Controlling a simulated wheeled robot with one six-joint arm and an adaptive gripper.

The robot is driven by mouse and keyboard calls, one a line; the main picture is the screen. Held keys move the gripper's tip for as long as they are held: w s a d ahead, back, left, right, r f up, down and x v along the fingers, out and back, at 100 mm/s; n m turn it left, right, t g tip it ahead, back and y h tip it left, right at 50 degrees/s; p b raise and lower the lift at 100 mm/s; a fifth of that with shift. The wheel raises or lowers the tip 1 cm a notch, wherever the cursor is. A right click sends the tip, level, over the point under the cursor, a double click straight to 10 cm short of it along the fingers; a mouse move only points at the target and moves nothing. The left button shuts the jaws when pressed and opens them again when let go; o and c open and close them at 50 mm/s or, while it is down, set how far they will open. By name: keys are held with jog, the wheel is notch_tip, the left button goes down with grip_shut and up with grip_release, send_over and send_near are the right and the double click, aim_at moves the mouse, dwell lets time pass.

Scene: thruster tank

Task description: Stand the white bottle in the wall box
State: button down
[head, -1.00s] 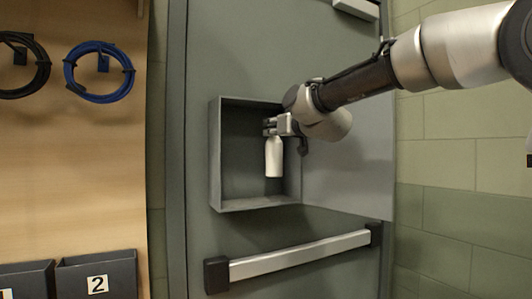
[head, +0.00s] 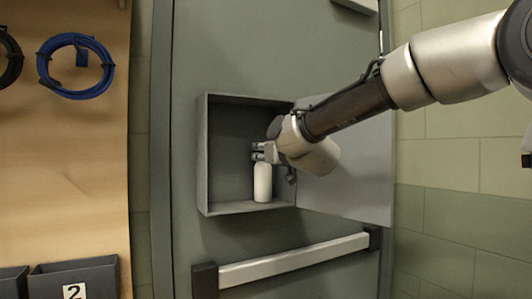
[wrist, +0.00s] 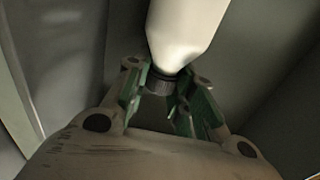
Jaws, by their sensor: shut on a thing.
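The white bottle (head: 263,183) hangs upright below my gripper (head: 262,152) inside the wall box in the head view. Its base is at or just above the box floor; I cannot tell whether it touches. The grey wall box (head: 203,160) is open at the front, its door (head: 350,180) swung out to the right. In the wrist view my gripper (wrist: 168,98) is shut on the dark neck of the bottle (wrist: 182,30), with a finger on each side. The neck is partly hidden by the fingers.
A metal push bar (head: 295,260) runs across below the box. A board on the left carries a blue cable coil (head: 43,68) and dark bins (head: 75,278). Inside the box, the left part of the floor is free.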

jog(key=shift+s+r, duration=0.15)
jog(key=c, duration=1.2)
grip_release()
jog(key=shift+d, duration=0.1)
jog(key=v, duration=1.2)
